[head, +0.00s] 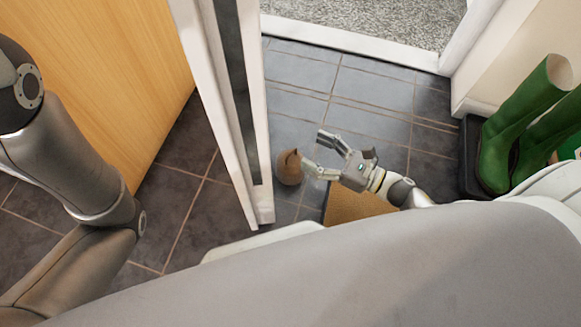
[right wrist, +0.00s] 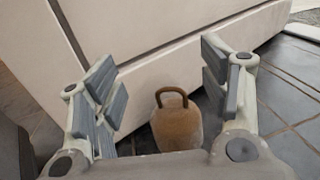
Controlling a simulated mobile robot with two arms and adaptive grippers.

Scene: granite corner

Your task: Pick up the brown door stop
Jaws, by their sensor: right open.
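The brown door stop (head: 289,168) stands on the dark tile floor beside the end of the white door. In the right wrist view the door stop (right wrist: 177,128) shows a rounded brown body with a dark loop handle on top. My right gripper (head: 318,153) is open, with its fingers close to the door stop's right side in the head view. In the right wrist view the gripper (right wrist: 170,85) has its fingers spread, with the door stop seen between and beyond them. The lower part of the door stop is hidden by the gripper there. My left gripper is not in view.
The white door (head: 224,100) stands directly left of the door stop. A brown mat (head: 352,206) lies below my right gripper. Green boots (head: 515,125) stand in a dark tray at the right. Tile floor (head: 330,85) is clear toward the threshold.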

